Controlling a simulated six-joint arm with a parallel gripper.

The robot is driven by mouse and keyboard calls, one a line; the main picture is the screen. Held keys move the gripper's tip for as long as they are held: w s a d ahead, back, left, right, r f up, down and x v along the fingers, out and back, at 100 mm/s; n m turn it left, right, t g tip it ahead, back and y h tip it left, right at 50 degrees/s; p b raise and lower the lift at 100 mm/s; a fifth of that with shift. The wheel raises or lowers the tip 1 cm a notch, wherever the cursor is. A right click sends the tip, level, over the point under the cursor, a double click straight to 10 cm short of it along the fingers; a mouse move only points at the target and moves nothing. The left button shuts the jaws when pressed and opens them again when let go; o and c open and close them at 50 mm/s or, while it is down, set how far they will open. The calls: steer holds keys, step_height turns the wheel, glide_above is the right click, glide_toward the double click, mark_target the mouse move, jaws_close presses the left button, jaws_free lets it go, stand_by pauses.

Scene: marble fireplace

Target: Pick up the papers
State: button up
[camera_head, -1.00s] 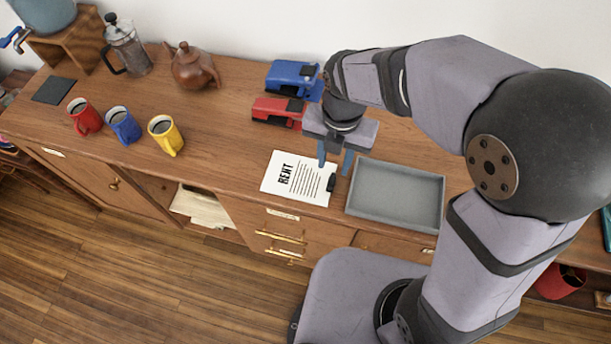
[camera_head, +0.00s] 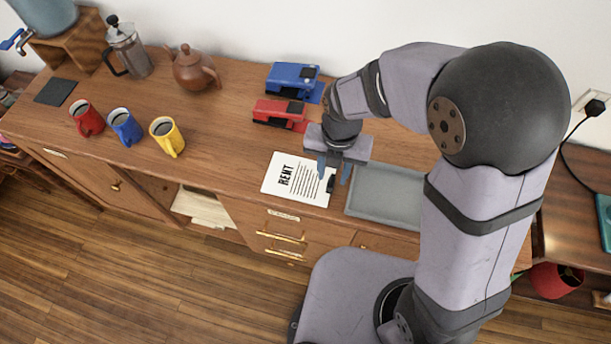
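White papers (camera_head: 292,195) headed "RENT" lie flat on the wooden counter, with a black clip (camera_head: 331,184) at their right edge. My gripper (camera_head: 333,178) is at the right end of the papers, pointing down, with its two blue fingers apart. The fingers stand one to each side of the clip as seen from here. I cannot tell whether they touch the papers or the clip.
A grey tray (camera_head: 385,210) lies just right of the papers, partly hidden by my arm. Red (camera_head: 280,112) and blue (camera_head: 292,78) staplers sit behind. Red, blue and yellow mugs (camera_head: 166,135), a teapot (camera_head: 193,68) and a French press (camera_head: 128,45) stand left. The counter left of the papers is clear.

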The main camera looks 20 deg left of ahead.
steer(key=shift+f, duration=1.2)
jaws_close()
step_height(320, 180, up, 10)
steer(key=shift+b, duration=0.45)
